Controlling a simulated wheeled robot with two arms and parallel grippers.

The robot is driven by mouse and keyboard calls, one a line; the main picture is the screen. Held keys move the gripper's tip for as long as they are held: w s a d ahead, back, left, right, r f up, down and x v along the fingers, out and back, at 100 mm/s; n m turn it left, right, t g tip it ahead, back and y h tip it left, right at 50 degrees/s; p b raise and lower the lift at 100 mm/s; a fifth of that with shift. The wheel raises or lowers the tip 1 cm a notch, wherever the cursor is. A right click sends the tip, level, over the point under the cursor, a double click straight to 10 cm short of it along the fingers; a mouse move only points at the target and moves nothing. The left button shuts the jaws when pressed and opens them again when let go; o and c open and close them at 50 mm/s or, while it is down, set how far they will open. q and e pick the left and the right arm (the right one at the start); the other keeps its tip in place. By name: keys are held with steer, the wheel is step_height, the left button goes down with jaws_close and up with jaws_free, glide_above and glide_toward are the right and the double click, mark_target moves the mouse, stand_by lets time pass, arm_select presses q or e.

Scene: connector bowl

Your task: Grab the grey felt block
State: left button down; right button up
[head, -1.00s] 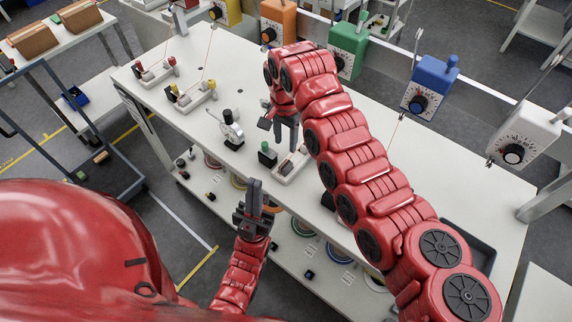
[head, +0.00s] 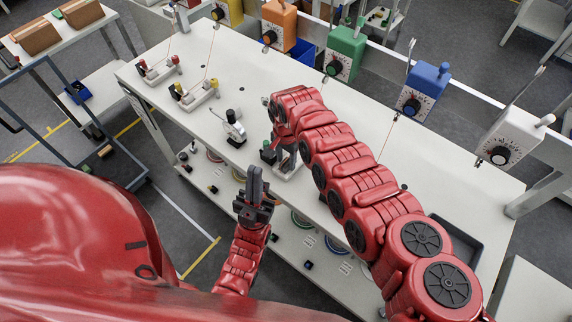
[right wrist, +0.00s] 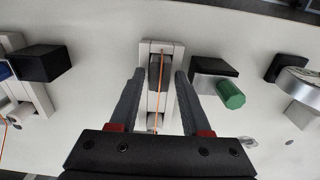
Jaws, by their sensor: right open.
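A dark grey block (right wrist: 155,72), which looks like the grey felt block, sits in a narrow white fixture (right wrist: 151,108) in the right wrist view. A thin orange line runs across it. My right gripper (right wrist: 160,85) is open, with a finger on either side of the fixture, apart from the block. In the head view the right gripper (head: 284,158) is over the fixture (head: 288,171) near the table's front edge; the block is hidden there by my arm. My left gripper (head: 254,182) is in front of the table, its fingers together and empty.
A black block with a green cylinder (right wrist: 230,95) stands close right of the fixture. A black block (right wrist: 42,63) is to the left.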

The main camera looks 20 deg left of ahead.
jaws_close()
steer(key=shift+r, duration=0.15)
